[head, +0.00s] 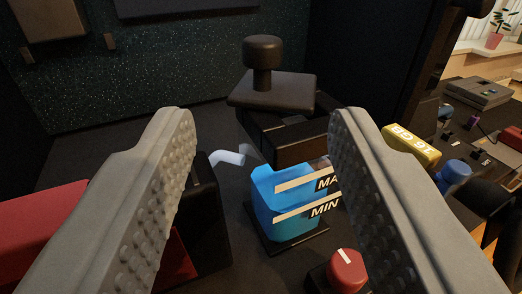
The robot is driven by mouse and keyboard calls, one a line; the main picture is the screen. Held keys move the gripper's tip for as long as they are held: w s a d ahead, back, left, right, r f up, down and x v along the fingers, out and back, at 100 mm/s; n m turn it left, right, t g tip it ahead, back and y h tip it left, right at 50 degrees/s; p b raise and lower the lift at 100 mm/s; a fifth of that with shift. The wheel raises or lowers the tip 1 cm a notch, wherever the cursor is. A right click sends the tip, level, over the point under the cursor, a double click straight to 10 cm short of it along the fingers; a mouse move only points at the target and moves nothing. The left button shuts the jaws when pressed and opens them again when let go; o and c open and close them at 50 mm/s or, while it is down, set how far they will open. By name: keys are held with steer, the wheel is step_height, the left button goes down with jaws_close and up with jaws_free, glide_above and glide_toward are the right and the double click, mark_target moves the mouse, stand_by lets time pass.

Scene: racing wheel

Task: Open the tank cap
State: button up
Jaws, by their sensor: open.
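A clear tank (290,205) with blue liquid and pale MAX and MIN bands stands on a dark base between my fingers in the picture. A dark blocky part (295,140) sits over the tank's top; I cannot tell whether it is the cap, and no other cap is clear. My gripper (264,125) is open, its two grey studded fingers spread wide on either side of the tank in view, with nothing between them. The right finger hides part of the tank's right side and the ends of the band lettering.
A black knob (263,52) on a block stands behind the tank. A short white pipe (228,157) is at its left, a red knob (346,270) at front right.

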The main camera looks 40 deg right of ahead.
steer(key=shift+v, duration=2.8)
steer(key=shift+c, duration=0.5)
